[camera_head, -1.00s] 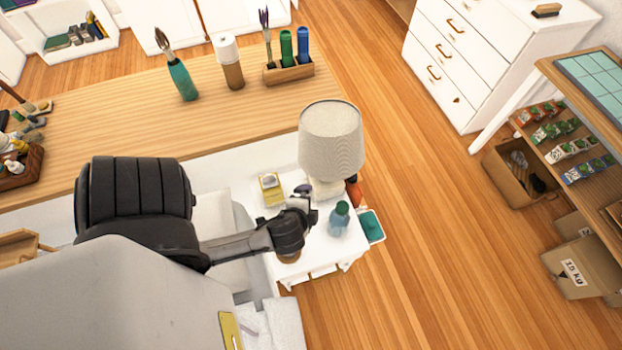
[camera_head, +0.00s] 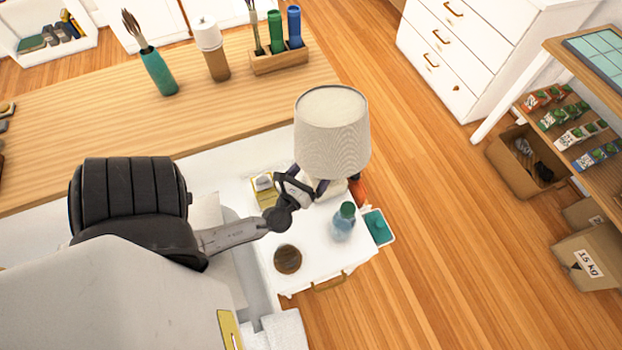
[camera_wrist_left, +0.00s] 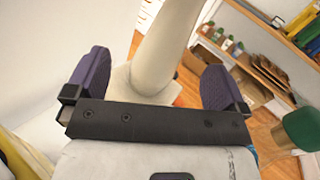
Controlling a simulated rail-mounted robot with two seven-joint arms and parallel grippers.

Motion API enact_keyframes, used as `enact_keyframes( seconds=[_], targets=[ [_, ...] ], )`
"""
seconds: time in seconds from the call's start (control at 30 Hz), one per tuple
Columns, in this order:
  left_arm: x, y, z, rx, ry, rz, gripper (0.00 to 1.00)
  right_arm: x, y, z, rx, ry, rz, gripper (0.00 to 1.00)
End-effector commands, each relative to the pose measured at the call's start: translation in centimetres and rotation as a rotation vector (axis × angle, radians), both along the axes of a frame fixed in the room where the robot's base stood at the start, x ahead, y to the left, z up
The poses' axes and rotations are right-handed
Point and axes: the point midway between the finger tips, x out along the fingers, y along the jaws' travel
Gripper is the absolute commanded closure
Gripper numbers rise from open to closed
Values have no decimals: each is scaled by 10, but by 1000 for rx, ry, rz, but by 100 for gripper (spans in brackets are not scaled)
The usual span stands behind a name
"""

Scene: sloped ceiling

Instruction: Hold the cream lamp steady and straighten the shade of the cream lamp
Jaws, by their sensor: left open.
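The cream lamp stands on a small white table (camera_head: 312,268), its pale woven shade (camera_head: 332,135) above a light base (camera_head: 333,189). The shade looks slightly tilted in the head view. My left gripper (camera_head: 305,183) is below the shade, at the lamp's stem. In the left wrist view the cream stem (camera_wrist_left: 168,50) rises between the two purple fingers of the open gripper (camera_wrist_left: 157,75). I see a gap on each side of the stem. The shade hides the upper stem in the head view. My right gripper is not in view.
A blue bottle with a green cap (camera_head: 344,221), a brown round object (camera_head: 288,259) and a yellow-and-white item (camera_head: 265,190) stand close to the gripper. A wooden bench (camera_head: 120,125) lies behind.

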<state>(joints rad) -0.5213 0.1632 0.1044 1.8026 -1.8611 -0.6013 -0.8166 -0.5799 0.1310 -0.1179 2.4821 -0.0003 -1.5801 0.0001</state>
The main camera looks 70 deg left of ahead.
Motion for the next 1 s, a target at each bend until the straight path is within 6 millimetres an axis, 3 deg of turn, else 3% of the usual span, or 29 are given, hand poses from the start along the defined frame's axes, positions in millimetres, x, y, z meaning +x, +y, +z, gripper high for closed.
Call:
enact_keyframes(
  seconds=[0.1, 0.3, 0.8, 1.0],
  targets=[
    [2, -1, -14, 153, 108, -65, 0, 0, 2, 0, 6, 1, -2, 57],
    [5, -1, -25, 273, 194, -118, 0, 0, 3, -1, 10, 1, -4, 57],
    [57, 24, -26, 284, 202, -122, 0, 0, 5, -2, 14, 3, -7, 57],
    [68, 29, -26, 284, 202, -122, 0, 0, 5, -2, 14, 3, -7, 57]
  ],
)
